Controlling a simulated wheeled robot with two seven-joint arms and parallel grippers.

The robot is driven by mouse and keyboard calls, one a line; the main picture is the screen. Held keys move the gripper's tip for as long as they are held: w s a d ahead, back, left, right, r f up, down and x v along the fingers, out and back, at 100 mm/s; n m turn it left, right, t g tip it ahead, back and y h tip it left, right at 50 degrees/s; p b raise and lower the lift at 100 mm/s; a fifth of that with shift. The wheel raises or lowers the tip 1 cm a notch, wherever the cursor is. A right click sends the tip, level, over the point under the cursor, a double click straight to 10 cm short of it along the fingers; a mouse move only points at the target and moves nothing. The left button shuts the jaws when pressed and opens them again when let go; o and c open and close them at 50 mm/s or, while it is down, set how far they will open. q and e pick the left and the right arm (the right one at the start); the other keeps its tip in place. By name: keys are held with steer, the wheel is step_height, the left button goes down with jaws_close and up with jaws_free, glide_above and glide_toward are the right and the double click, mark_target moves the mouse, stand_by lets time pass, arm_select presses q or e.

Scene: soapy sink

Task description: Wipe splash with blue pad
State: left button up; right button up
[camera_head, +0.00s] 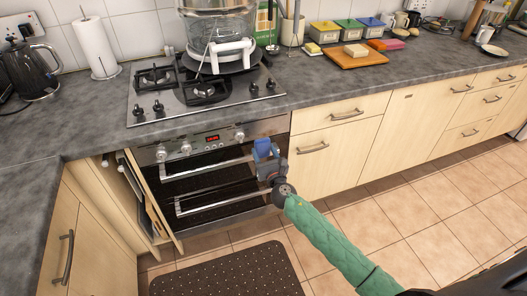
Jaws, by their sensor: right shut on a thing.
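My right gripper (268,162) is at the end of the green-sleeved arm that comes in from the lower right. It is shut on a small blue pad (263,147). The pad is in front of the right side of the oven (207,165), near the end of its upper door handle. I cannot tell whether the pad touches the oven. The splash cannot be made out in this view. My left gripper is out of view.
The grey worktop (330,80) carries a hob (205,90) with a steamer pot (215,30), a kettle (30,65), a paper towel roll (95,45) and an orange board (350,59). A dark mat (228,273) lies on the tiled floor. The floor at right is clear.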

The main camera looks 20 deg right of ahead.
steer(key=shift+s, duration=1.5)
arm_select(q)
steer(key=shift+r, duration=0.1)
arm_select(e)
steer(key=o, duration=0.5)
steer(key=shift+c, duration=0.2)
steer(key=c, duration=0.5)
steer(key=shift+o, duration=0.2)
steer(key=shift+w+r, duration=0.1)
steer(key=shift+w, duration=0.35)
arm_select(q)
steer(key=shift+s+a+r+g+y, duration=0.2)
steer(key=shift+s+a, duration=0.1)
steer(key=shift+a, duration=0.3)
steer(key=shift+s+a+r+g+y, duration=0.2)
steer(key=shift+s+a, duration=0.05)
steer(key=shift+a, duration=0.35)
arm_select(e)
steer(key=shift+w, duration=2.95)
